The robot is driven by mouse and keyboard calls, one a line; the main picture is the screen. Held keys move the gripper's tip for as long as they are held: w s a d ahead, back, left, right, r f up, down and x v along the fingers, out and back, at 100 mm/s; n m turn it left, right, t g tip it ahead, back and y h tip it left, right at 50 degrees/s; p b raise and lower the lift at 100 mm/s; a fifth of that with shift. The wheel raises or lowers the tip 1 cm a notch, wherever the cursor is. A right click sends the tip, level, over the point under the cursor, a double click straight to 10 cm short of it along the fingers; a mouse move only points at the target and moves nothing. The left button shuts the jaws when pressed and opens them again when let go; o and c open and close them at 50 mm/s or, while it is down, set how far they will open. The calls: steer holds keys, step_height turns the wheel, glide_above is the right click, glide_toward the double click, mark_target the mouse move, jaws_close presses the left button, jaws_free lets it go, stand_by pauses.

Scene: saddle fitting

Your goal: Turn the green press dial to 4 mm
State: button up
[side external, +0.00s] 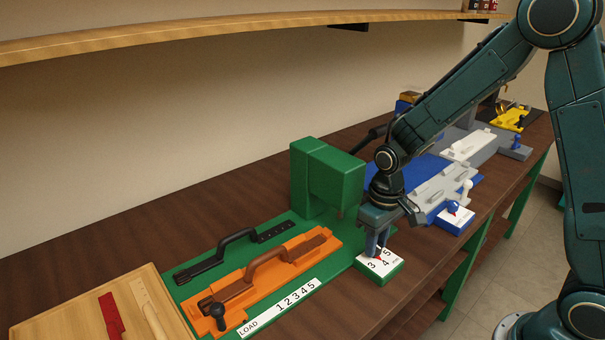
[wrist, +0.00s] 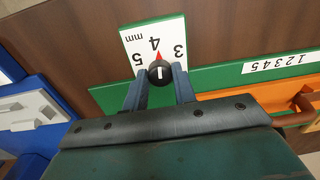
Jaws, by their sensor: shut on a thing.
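The green press dial is a small green block with a white face (side external: 369,268) marked 3, 4, 5 and mm. In the wrist view, its black knob (wrist: 159,74) has a white line, and a red pointer (wrist: 158,56) is directed at the 4 on the white face (wrist: 143,34). My gripper (side external: 376,246) is over the block with its fingers down. In the wrist view, my gripper (wrist: 159,82) has one finger on each side of the knob, shut on it. In the side view the fingers hide most of the knob.
The green press (side external: 328,178) stands behind the dial. An orange fixture (side external: 310,243) with a brown handle and a LOAD strip (side external: 280,308) lies to the left. A blue station with a grey fixture (side external: 440,190) is to the right. The bench's front edge is close to the dial.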

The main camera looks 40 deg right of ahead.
mark_target(378, 245)
steer(key=shift+n, duration=0.6)
steer(key=o, duration=1)
steer(key=shift+r, duration=0.1)
step_height(378, 245, up, 14)
steer(key=shift+d+f, duration=0.2)
steer(key=shift+r, duration=0.1)
stand_by(0.3)
